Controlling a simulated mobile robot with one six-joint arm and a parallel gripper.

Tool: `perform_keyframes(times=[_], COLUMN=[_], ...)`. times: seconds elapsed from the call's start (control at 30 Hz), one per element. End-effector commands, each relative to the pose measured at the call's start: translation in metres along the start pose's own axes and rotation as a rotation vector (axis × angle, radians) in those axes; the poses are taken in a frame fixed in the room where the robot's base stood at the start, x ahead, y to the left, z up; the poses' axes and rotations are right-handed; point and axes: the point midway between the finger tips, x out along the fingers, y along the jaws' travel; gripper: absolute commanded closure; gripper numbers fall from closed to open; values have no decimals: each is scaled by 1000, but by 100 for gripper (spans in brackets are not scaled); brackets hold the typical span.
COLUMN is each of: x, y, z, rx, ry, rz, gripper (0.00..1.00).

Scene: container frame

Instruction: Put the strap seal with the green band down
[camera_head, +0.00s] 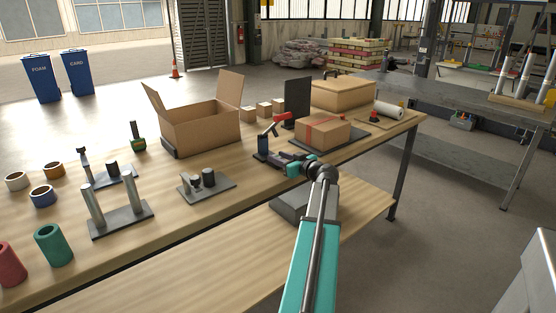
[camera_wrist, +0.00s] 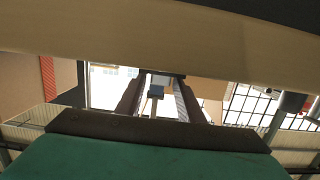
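My gripper (camera_head: 272,160) is at the middle of the bench, low over the wood and left of the strapped carton. Its two dark fingers also show in the wrist view (camera_wrist: 156,95), with a gap between them. A small blue-grey shape (camera_wrist: 156,91) shows in that gap; I cannot tell whether it is held or behind the fingers. I cannot make out a strap seal with a green band for sure. A dark blue piece with a red lever (camera_head: 263,147) stands beside my fingertips.
An open carton (camera_head: 200,133) stands behind. A carton with a red strap (camera_head: 322,133) sits on a dark plate to the right, with a dark upright panel (camera_head: 297,103) behind it. A plate with short posts (camera_head: 221,190) is left of my gripper. Bare wood lies along the front.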

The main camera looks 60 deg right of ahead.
Motion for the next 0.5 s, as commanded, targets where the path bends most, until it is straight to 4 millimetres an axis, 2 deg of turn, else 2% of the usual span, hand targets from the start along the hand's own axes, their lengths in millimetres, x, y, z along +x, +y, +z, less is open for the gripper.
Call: perform_keyframes(times=[0.5], x=[0], y=[0], z=[-3], rx=[0], ry=[0], rz=[0], gripper=[60])
